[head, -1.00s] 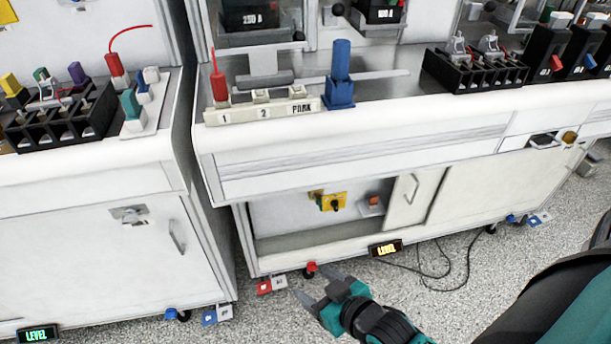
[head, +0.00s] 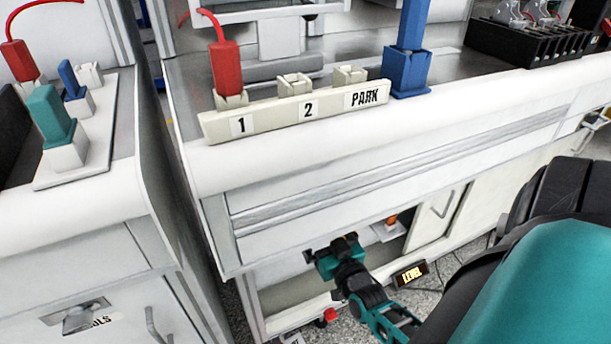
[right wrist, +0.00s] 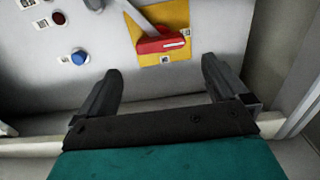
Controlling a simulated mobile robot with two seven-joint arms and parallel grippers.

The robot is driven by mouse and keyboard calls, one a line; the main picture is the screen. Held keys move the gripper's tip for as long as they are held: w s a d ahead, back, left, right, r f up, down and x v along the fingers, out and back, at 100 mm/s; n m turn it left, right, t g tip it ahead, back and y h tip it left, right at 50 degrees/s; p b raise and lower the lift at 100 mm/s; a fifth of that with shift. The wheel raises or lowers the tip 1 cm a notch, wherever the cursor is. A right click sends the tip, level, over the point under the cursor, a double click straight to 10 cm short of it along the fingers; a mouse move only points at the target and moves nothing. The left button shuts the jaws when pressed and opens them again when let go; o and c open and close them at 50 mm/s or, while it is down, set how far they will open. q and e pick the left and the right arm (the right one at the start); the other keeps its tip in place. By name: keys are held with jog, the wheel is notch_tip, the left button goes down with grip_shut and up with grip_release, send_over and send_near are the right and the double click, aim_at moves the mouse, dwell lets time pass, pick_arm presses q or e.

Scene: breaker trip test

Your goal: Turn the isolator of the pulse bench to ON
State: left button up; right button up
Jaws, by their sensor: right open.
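The isolator is a red handle (right wrist: 160,44) on a yellow plate (right wrist: 177,14), on the pale panel inside the bench's lower bay. In the right wrist view the handle lies roughly crosswise; its position marks are too small to read. My right gripper (right wrist: 160,66) is open and empty, its fingers apart on either side below the plate, with the handle ahead of the gap. In the head view the right gripper (head: 330,247) is at the bay opening and hides the isolator. My left gripper is not in view.
The bay's bottom ledge (right wrist: 35,145) runs under the gripper. Above are the worktop, a red plug (head: 226,68) in socket 1 and a blue block (head: 407,72).

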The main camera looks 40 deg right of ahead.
pick_arm(q)
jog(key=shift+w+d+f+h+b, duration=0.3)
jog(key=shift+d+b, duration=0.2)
jog(key=shift+b, duration=0.5)
pick_arm(e)
jog(key=x, duration=0.8)
jog(key=shift+w, duration=0.15)
jog(key=shift+a, duration=0.1)
jog(key=c, duration=0.8)
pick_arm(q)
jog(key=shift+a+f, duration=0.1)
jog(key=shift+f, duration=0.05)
pick_arm(e)
jog(key=shift+c, duration=0.2)
